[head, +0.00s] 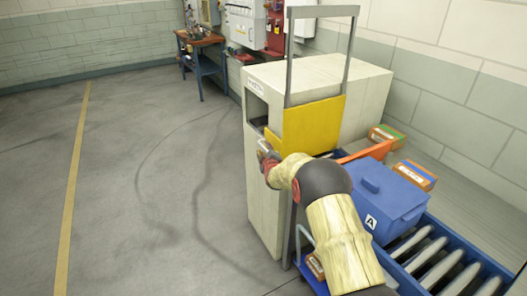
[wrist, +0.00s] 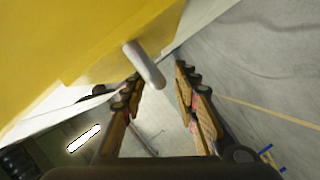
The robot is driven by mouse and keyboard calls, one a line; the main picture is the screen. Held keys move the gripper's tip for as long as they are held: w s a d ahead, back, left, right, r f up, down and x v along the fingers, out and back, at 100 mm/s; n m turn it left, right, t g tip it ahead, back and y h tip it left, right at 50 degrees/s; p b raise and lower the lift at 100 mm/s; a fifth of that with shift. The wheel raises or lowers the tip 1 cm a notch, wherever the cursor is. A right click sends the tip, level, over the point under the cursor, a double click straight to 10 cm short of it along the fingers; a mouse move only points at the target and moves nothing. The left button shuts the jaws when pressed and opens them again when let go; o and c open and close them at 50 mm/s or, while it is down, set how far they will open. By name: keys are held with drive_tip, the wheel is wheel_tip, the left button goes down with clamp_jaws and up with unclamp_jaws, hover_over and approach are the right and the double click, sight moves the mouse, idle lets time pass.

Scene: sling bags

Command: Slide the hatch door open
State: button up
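The hatch door (head: 312,125) is a yellow panel in a grey upright frame (head: 288,60) on a pale cabinet (head: 262,190). It fills the upper part of the wrist view (wrist: 70,35). A short grey bar handle (wrist: 145,65) sticks out from the yellow panel. My gripper (head: 266,152) is at the lower left edge of the door. In the wrist view my gripper (wrist: 159,75) has its two fingers spread, with the handle's free end near and between the fingertips. I cannot tell whether either finger touches it.
A dark opening (head: 257,107) shows in the cabinet left of the door. Small cartons (head: 415,175) lie behind. A workbench (head: 200,50) stands far back; the left floor is clear.

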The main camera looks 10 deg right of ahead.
drive_tip(key=shift+x, duration=0.9)
drive_tip(key=shift+c, duration=1.1)
clamp_jaws()
